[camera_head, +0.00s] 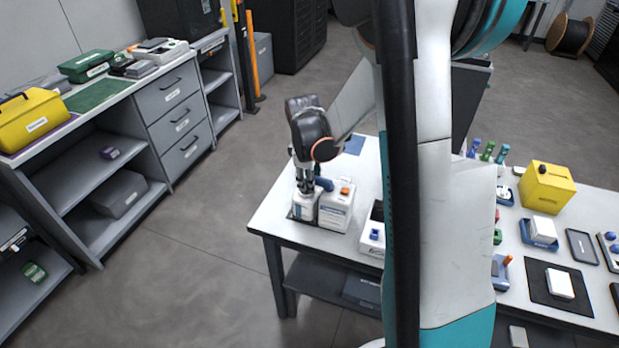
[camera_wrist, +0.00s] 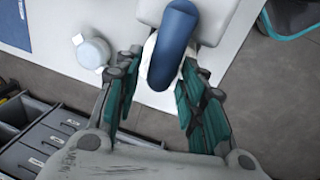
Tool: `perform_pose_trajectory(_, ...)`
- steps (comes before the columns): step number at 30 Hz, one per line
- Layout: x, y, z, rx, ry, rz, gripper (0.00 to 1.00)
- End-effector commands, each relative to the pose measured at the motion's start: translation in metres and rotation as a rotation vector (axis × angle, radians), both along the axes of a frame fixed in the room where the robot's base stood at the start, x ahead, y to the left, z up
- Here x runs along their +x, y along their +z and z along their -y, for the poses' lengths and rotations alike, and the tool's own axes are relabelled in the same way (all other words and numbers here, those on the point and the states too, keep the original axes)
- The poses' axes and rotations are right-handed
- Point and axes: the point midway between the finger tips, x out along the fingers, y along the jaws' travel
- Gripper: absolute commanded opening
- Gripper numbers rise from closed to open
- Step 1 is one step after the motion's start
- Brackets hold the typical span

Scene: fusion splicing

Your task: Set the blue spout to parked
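The blue spout (camera_wrist: 174,42) is a rounded dark-blue bar on top of a white body (camera_wrist: 211,18) in the wrist view. It points down the picture toward my gripper. In the head view the blue spout (camera_head: 324,184) shows small above the white containers at the table's left end. My gripper (camera_wrist: 163,66) is open, its teal-padded fingers on either side of the spout's near end. A gap shows on the left; contact on the right is unclear. In the head view my gripper (camera_head: 307,187) is low over the containers, its fingertips partly hidden.
A white container (camera_head: 336,211) with an orange knob stands beside the spout. A round white-capped item (camera_wrist: 92,53) is left of my gripper. An open box (camera_head: 372,236) lies right of the containers. My arm hides the table's middle. A shelved bench (camera_head: 150,110) stands left across clear floor.

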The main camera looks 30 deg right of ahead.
Motion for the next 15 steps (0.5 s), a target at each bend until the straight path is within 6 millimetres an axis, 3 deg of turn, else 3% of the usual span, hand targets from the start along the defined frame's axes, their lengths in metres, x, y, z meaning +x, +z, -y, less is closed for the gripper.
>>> perform_pose_trajectory(1,0.0,0.0001,0.0,0.0,0.0,0.0,0.18)
perform_pose_trajectory(3,0.0,0.0001,-0.0002,0.0,0.0,0.0,0.02)
perform_pose_trajectory(4,0.0,0.0001,-0.0002,0.0,0.0,0.0,0.0)
perform_pose_trajectory(10,-0.001,0.0001,-0.0008,0.0,0.015,0.0,0.0)
perform_pose_trajectory(15,-0.007,-0.0001,-0.006,0.0,0.139,0.0,0.0)
